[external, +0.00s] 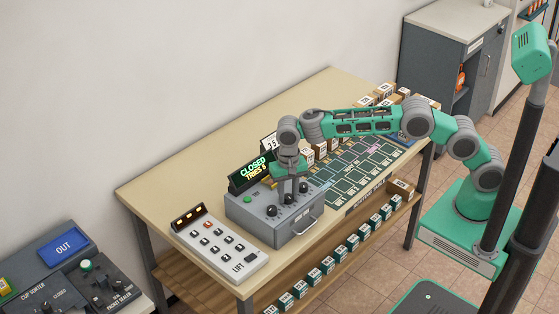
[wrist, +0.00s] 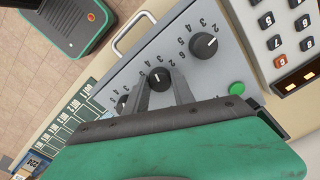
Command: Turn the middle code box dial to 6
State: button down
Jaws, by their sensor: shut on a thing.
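The grey code box (external: 245,215) stands on the table with a row of black dials on its sloped top. Its sign (external: 250,174) reads "CLOSED TRIES 5". My gripper (external: 288,195) points down at the middle dial. In the wrist view the gripper (wrist: 160,80) has one finger on each side of the middle dial (wrist: 160,77) and is shut on it. The dial's white mark shows, with the digits 2, 3 and 4 beside it; the digit it points to is unclear. Another dial (wrist: 204,45) and a partly hidden dial (wrist: 122,104) are free on either side.
A keypad panel (external: 222,246) labelled LIFT lies left of the box. A green button (wrist: 236,88) is on the box, near my gripper. A handle (external: 307,224) sticks out at the box's front. A green sorting mat (external: 345,172) and small boxes lie to the right.

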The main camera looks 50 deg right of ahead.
jog(key=n, duration=0.4)
jog(key=shift+n, duration=0.3)
jog(key=n, duration=0.4)
jog(key=shift+n, duration=0.3)
jog(key=n, duration=0.4)
jog(key=shift+n, duration=0.3)
jog(key=shift+r+n, duration=0.1)
jog(key=shift+n, duration=2.1)
jog(key=c, duration=1.1)
grip_release()
jog(key=shift+o, duration=0.2)
